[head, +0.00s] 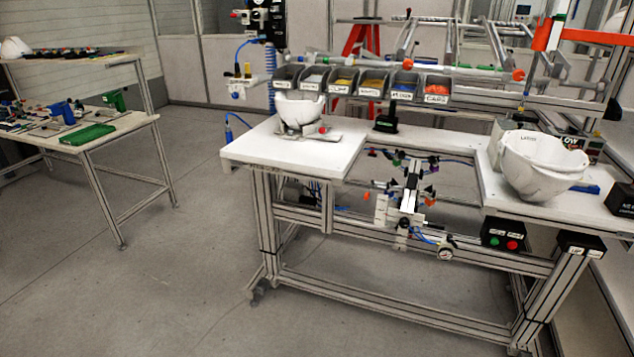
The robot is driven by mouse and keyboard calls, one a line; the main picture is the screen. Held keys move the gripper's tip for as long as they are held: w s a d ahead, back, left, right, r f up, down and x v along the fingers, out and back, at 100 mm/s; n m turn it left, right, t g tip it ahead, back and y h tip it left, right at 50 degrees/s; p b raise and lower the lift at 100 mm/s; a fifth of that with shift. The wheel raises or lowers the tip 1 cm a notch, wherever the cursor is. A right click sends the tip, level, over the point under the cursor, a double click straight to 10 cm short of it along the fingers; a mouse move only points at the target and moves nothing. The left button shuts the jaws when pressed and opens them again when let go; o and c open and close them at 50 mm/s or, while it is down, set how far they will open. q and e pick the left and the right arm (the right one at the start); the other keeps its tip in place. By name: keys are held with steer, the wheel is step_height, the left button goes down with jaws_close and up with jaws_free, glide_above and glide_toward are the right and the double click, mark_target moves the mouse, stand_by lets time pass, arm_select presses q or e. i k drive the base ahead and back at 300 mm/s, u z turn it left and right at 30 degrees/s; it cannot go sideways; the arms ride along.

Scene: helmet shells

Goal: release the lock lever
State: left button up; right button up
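A clamp fixture (408,192) with a light metal upright and dark knobs or handles stands in the gap between the two white tabletops of the workbench. I cannot tell which of its small parts is the lock lever, or whether it is locked. A white helmet shell (300,110) sits on the left tabletop (262,150), on a low mount with a small red part (323,130). A larger white helmet shell (535,165) rests open side up on the right tabletop (500,195). Neither of my grippers is in view.
Labelled parts bins (372,84) line the back of the workbench. A control box (503,236) with green and red buttons hangs at its front. A side table (80,145) with tools stands at the left. The floor (150,280) in front is clear.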

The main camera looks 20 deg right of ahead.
mark_target(367, 195)
steer(key=u, duration=0.1)
steer(key=i, duration=0.7)
steer(key=z, duration=0.7)
steer(key=i, duration=0.6)
steer(key=z, duration=1.25)
steer(key=k, duration=0.65)
steer(key=z, duration=0.95)
steer(key=i, duration=1.3)
steer(key=u, duration=0.85)
